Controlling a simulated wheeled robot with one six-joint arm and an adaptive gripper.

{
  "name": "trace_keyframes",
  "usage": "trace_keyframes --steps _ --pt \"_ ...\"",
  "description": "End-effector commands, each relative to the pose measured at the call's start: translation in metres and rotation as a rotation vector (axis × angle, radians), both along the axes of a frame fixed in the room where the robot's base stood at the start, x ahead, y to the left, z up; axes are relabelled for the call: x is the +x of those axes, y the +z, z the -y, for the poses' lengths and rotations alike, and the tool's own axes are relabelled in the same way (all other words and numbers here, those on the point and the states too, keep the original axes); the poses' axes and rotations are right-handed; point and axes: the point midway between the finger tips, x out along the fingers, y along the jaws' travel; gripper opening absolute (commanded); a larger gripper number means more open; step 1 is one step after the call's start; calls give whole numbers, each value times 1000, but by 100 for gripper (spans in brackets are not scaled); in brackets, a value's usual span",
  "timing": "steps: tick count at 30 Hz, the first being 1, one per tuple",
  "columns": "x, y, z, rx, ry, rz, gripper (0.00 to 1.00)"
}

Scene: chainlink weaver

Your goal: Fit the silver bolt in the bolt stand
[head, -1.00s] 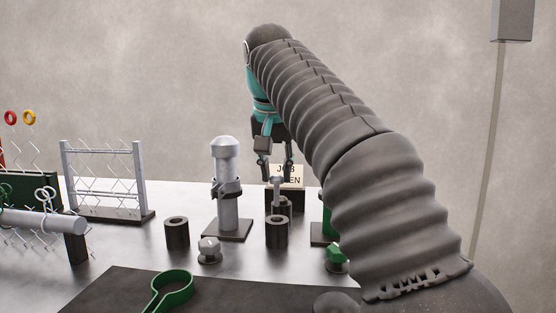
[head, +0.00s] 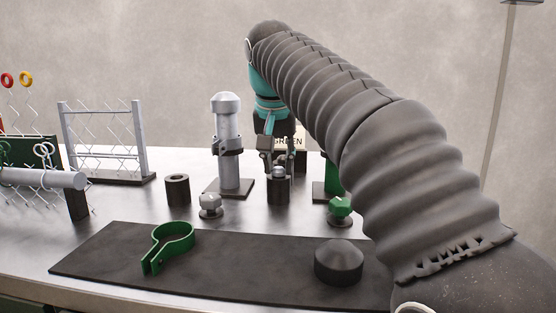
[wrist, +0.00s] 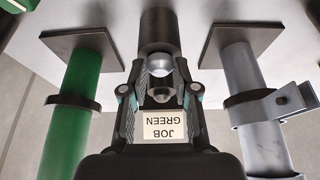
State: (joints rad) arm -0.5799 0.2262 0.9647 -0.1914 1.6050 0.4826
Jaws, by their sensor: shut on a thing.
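In the head view my gripper (head: 279,163) points down at the dark cylindrical bolt stand (head: 278,190). It is shut on the silver bolt (head: 279,171), whose top shows between the fingertips at the stand's mouth. In the wrist view the silver bolt (wrist: 160,66) lies between the gripper's pads (wrist: 159,91), in line with the dark stand (wrist: 156,28) beyond it. The lower part of the bolt is hidden, and I cannot tell how deep it sits in the stand.
A silver post (head: 229,165) with a clamp stands left of the stand, a green post (head: 332,178) right. A second dark cylinder (head: 177,190), silver knob (head: 210,206) and green knob (head: 340,207) are nearby. A green clamp (head: 172,243) lies on the front mat (head: 110,262).

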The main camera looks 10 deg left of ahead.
Motion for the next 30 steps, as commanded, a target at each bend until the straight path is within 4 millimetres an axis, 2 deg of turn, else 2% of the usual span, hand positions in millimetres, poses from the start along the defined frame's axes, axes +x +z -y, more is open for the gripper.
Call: trace_keyframes --steps 6,7,9,10,20,23,30 --pt "0 1 0 0 0 1 0" --pt "0 1 0 0 0 1 37" --pt "0 1 0 0 0 1 54" --pt "0 1 0 0 0 1 59" --pt "-1 2 0 0 0 0 59" --pt "-3 9 0 1 0 3 59" --pt "-15 39 0 2 1 3 59"
